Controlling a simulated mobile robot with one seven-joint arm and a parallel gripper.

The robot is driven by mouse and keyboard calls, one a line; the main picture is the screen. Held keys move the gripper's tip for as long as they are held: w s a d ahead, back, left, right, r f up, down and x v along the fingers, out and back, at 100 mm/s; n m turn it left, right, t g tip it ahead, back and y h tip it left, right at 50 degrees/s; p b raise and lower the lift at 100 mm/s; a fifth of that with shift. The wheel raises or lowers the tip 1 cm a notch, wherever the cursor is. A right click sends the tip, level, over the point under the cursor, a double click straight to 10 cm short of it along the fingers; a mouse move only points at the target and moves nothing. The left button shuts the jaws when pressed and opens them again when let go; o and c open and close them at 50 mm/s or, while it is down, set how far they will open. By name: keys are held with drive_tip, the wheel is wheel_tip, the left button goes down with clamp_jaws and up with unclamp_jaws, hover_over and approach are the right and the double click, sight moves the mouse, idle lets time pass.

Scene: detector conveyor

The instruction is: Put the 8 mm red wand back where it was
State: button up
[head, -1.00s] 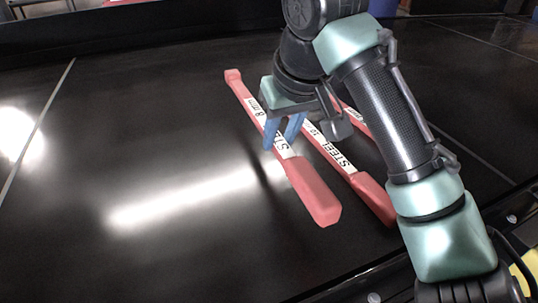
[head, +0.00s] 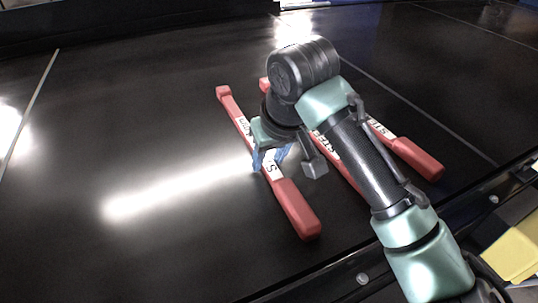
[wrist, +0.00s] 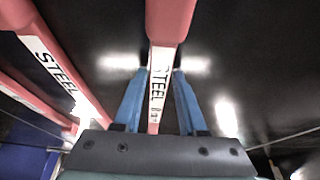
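The 8 mm red wand (head: 295,208) is the leftmost of three wands in the head view, with a red handle toward me and a white label. Its label is too small to read fully now. My gripper (head: 269,160) points down over its label, a blue finger on each side. In the wrist view the gripper (wrist: 160,72) fingertips close in on the label just below the handle of the wand (wrist: 170,22), with little or no gap. The wand is low over the black belt; I cannot tell whether it touches.
A second red wand (head: 352,174) lies to the right, partly hidden by my arm. A third wand (head: 418,158) lies further right. The black belt (head: 110,130) is clear on the left. A dark rail (head: 330,278) runs along the near edge, with a yellow object (head: 515,250) beyond it.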

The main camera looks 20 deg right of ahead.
drive_tip(key=shift+o, duration=1.3)
drive_tip(key=shift+r, duration=0.15)
drive_tip(key=v, duration=1.2)
drive_tip(key=shift+b, duration=0.35)
